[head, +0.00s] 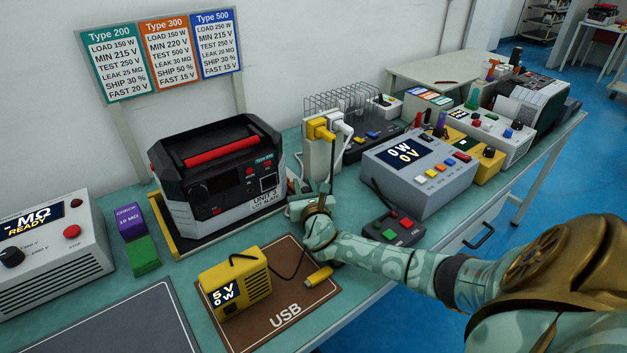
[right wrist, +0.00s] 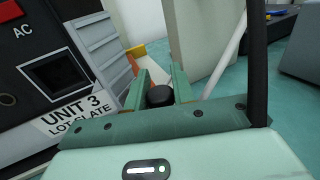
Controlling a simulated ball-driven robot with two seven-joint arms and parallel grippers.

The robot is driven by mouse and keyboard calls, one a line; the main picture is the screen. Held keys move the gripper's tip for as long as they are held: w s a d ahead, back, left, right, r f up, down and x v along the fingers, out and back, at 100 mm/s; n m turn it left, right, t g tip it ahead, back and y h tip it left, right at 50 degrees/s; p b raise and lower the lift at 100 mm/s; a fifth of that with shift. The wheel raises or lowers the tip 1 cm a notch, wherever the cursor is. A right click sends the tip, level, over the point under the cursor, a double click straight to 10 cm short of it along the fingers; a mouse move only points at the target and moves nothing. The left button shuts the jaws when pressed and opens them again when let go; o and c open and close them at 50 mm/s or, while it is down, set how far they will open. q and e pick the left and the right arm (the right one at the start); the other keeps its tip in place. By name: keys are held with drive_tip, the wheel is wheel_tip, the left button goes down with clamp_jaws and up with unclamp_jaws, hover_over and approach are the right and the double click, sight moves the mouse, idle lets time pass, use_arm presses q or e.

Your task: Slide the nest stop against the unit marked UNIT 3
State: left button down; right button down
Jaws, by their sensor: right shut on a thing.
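The unit marked UNIT 3 (head: 218,178) is a black and grey box with a red handle and a Type 200 label, upright at the back of the bench. Its UNIT 3 label and grey ribbed corner also fill the left of the right wrist view (right wrist: 100,50). My right gripper (head: 316,197) is at the unit's right front corner. In the right wrist view its green fingers (right wrist: 160,88) are shut on the black knob of the nest stop (right wrist: 160,96). The rest of the stop is mostly hidden, and I cannot tell whether it touches the unit. My left gripper is out of view.
A yellow rail (head: 163,222) edges the unit's left side. A yellow USB load box (head: 238,284) sits on a brown mat (head: 285,322) in front. A grey meter (head: 420,170) is farther right.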

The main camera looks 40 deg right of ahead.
drive_tip(key=c, duration=1.2)
unclamp_jaws()
drive_tip(key=shift+r, duration=0.45)
drive_tip(key=r+p, duration=0.1)
drive_tip(key=r, duration=0.1)
drive_tip(key=r+p, duration=0.1)
drive_tip(key=shift+s+a+r+p, duration=0.15)
drive_tip(key=shift+s+r+p, duration=0.1)
drive_tip(key=shift+p, duration=0.1)
use_arm(q)
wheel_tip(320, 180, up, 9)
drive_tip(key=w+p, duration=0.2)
drive_tip(key=p, duration=0.4)
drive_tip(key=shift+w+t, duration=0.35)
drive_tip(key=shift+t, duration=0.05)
use_arm(e)
drive_tip(key=s+a+r, duration=0.8)
drive_tip(key=s, duration=0.2)
drive_tip(key=shift+s+r, duration=0.25)
drive_tip(key=shift+s, duration=0.1)
drive_tip(key=shift+f, duration=0.1)
